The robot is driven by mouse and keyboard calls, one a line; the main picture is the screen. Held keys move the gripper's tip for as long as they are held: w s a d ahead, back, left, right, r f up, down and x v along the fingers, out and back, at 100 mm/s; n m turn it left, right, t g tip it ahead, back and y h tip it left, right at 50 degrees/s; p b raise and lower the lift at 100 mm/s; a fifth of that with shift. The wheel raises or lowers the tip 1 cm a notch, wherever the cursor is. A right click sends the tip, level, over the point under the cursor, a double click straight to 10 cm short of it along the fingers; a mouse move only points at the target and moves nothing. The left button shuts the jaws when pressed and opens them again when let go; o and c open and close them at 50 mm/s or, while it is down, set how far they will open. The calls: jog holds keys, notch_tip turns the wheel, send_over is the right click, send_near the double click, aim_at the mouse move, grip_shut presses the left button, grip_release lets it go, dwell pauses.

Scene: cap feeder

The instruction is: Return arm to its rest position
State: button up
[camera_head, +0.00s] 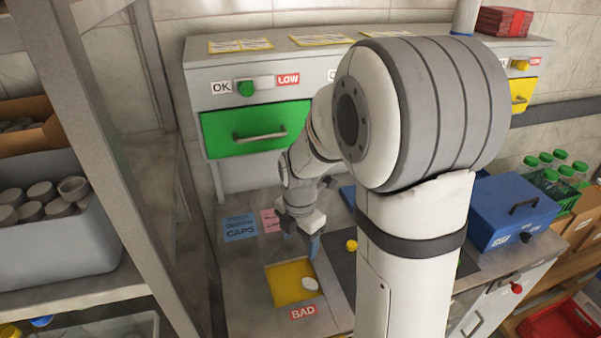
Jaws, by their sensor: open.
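My arm rises in front of the feeder in the head view and reaches down and away over the work surface (245,297). My gripper (304,243) is open at the end of the arm, pointing down above the far edge of the yellow BAD recess (281,283). I see nothing held between its fingers, though the view of them is small. A white cap (310,284) lies in the right part of the recess, below and apart from the gripper. My arm hides the middle of the feeder.
The feeder's green drawer (257,130) looks shut; a yellow drawer (521,93) shows at right. A blue box (510,212) and green-capped bottles (556,170) stand at right. A shelf post (105,150) and a grey bin of caps (60,250) stand at left. A small yellow cap (351,246) lies beside my arm.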

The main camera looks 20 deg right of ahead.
jog(key=shift+r, duration=0.1)
jog(key=s+r+m+t, duration=0.3)
jog(key=s+r+m, duration=0.9)
jog(key=m, duration=1.1)
jog(key=shift+s+m, duration=0.3)
jog(key=shift+s, duration=0.85)
jog(key=shift+r, duration=0.1)
jog(key=shift+c, duration=0.2)
